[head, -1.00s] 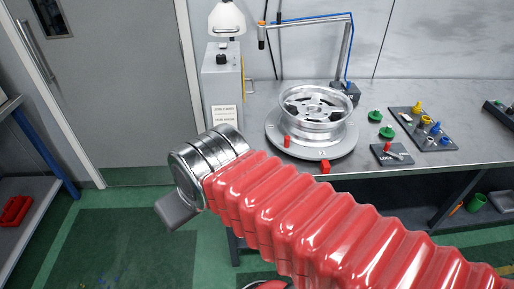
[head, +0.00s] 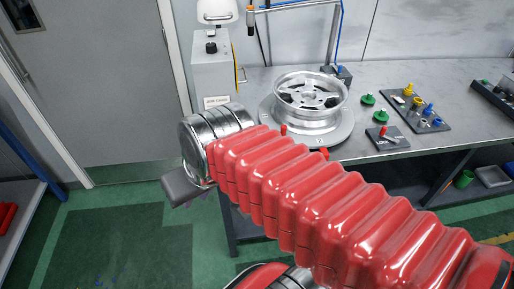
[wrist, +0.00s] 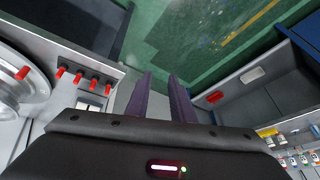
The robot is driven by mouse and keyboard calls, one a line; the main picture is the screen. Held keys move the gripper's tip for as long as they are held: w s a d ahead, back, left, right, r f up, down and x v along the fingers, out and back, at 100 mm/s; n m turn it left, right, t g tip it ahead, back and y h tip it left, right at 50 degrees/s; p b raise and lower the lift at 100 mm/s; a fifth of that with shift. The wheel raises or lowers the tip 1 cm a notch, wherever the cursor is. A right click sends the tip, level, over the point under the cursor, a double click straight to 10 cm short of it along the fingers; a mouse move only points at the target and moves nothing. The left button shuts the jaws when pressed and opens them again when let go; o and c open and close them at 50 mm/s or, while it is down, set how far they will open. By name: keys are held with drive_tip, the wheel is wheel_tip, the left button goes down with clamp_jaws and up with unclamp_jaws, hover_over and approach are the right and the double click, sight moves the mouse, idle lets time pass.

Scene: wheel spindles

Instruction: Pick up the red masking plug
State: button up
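Several red plugs show. In the wrist view a row of upright red plugs, one of them this red plug (wrist: 77,77), stands along a strip near the bench edge. Another red plug (wrist: 22,73) is at the wheel's base plate. In the head view one red plug (head: 283,129) stands at the front of the plate and a second red piece (head: 324,153) is at the bench edge, partly covered by my arm. I cannot tell which is the masking plug. My gripper (wrist: 160,78) is open and empty, fingers apart over the floor, clear of the plugs.
A silver wheel (head: 310,97) sits on the round plate (head: 342,134) on the grey bench. Green plugs (head: 368,99), a block with a red-topped knob (head: 388,143) and a dark tray (head: 438,127) are to the right. A shelf unit (wrist: 262,85) with a red bin is right in the wrist view.

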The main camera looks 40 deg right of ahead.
drive_tip(key=w+d+f+m+t+y, duration=0.2)
drive_tip(key=w+d+f+m+y, duration=0.5)
drive_tip(key=m, duration=1.1)
drive_tip(key=d+f+m+t+h, duration=0.2)
drive_tip(key=d+m, duration=0.3)
drive_tip(key=d, duration=0.3)
drive_tip(key=s+d+f+m+t+h, duration=0.1)
drive_tip(key=d+f+m+t+h, duration=0.1)
drive_tip(key=d+m, duration=0.4)
drive_tip(key=s+d+f+m+t+h, duration=0.1)
drive_tip(key=d+m, duration=0.4)
drive_tip(key=d, duration=0.5)
drive_tip(key=shift+s+d+f+t+h, duration=0.15)
drive_tip(key=shift+f+t+h, duration=0.55)
drive_tip(key=shift+h, duration=0.4)
drive_tip(key=shift+r, duration=0.1)
drive_tip(key=shift+x, duration=4.3)
drive_tip(key=shift+r, duration=0.1)
